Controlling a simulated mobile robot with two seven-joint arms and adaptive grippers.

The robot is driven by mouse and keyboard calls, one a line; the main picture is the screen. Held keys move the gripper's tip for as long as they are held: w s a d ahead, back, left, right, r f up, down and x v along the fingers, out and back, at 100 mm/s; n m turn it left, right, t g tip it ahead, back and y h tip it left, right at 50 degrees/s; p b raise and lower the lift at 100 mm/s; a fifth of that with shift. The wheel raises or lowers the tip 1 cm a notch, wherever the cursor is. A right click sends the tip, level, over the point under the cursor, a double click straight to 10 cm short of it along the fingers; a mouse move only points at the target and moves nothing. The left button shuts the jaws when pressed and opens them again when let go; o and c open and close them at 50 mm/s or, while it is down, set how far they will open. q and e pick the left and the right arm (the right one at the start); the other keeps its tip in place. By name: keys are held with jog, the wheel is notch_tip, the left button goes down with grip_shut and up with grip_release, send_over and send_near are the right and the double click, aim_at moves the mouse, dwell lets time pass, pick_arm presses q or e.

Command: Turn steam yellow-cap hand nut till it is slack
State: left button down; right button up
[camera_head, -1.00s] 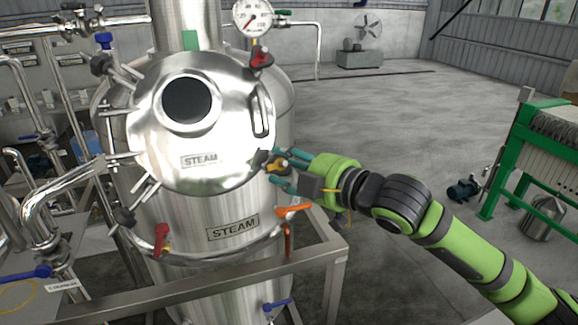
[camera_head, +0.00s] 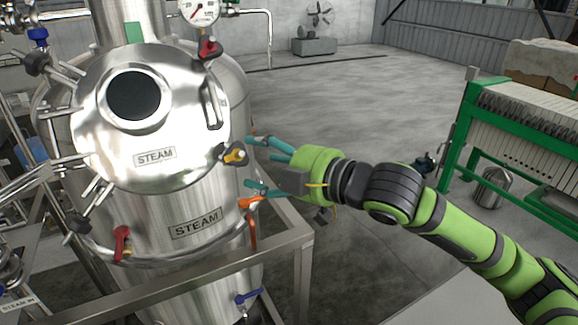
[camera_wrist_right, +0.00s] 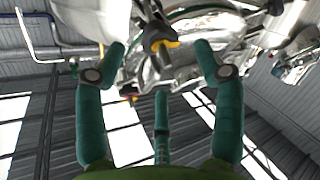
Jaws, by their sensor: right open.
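The steam tank (camera_head: 200,265) stands at the left in the head view, with its round steel lid (camera_head: 185,110) labelled STEAM. The yellow-cap hand nut (camera_head: 235,154) sits at the lid's lower right rim. My right gripper (camera_head: 252,164) is open and empty, just to the right of the nut and apart from it. In the right wrist view the nut (camera_wrist_right: 160,42) shows at the top, beyond and between the spread teal fingers of the gripper (camera_wrist_right: 160,70). My left gripper is not in view.
Red-cap nuts (camera_head: 209,48) (camera_head: 122,243) are on the same rim. An orange-handled valve (camera_head: 249,204) is close below my right gripper. A steel frame rail (camera_head: 200,272) runs in front of the tank. Open floor (camera_head: 330,95) lies to the right.

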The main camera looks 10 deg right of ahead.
jog(key=v, duration=0.7)
jog(key=shift+a, duration=0.1)
